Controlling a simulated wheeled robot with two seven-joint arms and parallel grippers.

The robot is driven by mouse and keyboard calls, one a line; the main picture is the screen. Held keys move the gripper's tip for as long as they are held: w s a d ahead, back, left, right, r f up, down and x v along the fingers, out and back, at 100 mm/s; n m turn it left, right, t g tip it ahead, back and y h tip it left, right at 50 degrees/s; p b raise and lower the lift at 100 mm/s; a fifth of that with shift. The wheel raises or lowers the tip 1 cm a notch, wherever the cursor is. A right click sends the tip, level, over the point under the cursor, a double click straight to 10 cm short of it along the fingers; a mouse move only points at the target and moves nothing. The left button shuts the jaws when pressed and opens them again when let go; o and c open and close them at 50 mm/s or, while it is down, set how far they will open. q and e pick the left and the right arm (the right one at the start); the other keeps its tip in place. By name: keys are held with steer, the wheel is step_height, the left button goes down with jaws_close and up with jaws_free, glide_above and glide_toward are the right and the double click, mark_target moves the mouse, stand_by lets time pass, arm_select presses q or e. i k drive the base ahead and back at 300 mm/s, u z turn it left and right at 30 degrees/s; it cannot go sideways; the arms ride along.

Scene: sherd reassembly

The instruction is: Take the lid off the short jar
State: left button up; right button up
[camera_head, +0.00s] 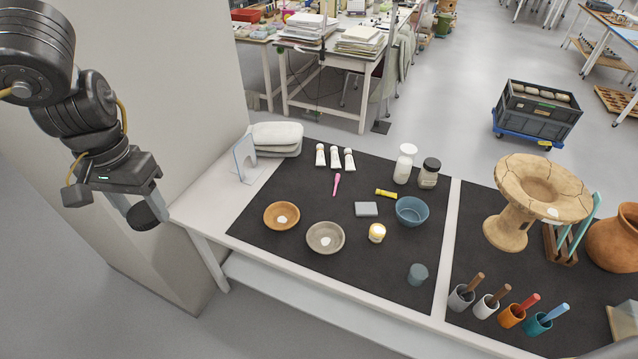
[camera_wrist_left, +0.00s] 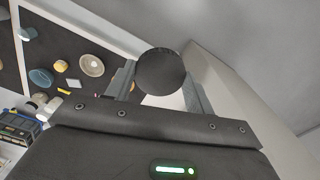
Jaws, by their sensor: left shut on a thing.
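My left gripper (camera_head: 138,205) is shut on a dark round disc that looks like a lid (camera_head: 143,217). It holds the disc off the table's left end, in the air beside the pale wall. In the left wrist view the disc (camera_wrist_left: 161,72) sits between the two fingers. My right gripper is not in view.
The mat's front left is clear.

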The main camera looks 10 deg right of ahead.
mark_target(377, 233)
steer(key=z, duration=0.85)
steer(key=i, duration=0.85)
steer(key=z, duration=0.9)
